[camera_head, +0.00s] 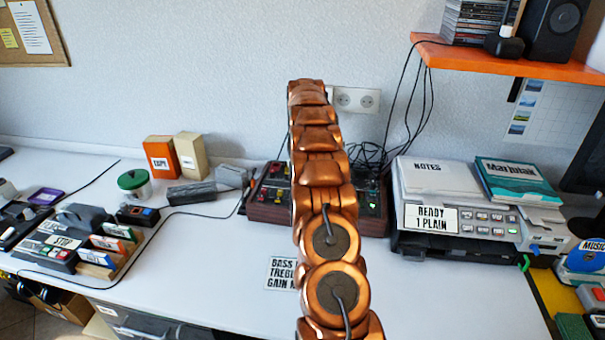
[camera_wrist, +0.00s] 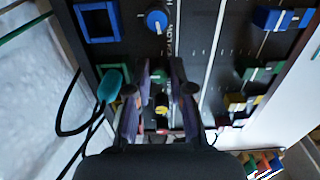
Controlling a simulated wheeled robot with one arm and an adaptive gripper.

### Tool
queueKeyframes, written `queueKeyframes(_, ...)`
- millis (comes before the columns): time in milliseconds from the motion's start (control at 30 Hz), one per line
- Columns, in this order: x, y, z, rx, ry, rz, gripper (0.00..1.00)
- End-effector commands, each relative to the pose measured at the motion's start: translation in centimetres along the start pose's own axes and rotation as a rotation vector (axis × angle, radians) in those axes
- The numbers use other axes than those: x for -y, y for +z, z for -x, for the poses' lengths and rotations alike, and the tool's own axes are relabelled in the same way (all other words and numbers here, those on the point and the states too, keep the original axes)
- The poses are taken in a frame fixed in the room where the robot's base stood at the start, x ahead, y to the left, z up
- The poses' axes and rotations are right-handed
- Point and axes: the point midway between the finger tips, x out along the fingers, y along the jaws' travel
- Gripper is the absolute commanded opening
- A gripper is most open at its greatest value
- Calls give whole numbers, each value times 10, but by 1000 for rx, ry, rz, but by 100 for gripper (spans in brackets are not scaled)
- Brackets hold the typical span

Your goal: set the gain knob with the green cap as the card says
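The mixer panel (camera_wrist: 205,50) fills much of the wrist view, with blue, green, yellow and red rows. In the head view the mixer (camera_head: 268,212) is partly behind my arm. My gripper (camera_wrist: 161,68) is over the knob column, fingers apart at the green row. The card (camera_head: 281,272) shows "BASS", "TREBLE" and "GAIN M"; my arm hides the rest.
A teal plug (camera_wrist: 109,85) with dark cables is close left of the fingers. Green (camera_wrist: 262,73) and blue (camera_wrist: 283,18) slider caps are to the right. A printer (camera_head: 465,222) stands right of the mixer; a grey tool (camera_head: 200,190) lies left of it.

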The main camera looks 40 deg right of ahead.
Motion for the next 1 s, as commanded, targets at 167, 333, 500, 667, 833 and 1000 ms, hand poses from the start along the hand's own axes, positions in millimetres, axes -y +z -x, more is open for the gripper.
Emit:
queueKeyframes(167,1,0,-1,1,-4,-1,40)
queueKeyframes(333,0,0,-1,1,-2,0,46)
queueKeyframes(500,0,0,1,0,0,0,46)
queueKeyframes(667,0,0,9,0,1,0,46)
queueKeyframes(833,-1,0,28,-1,4,-1,46)
queueKeyframes(1000,-1,0,44,-1,3,-1,46)
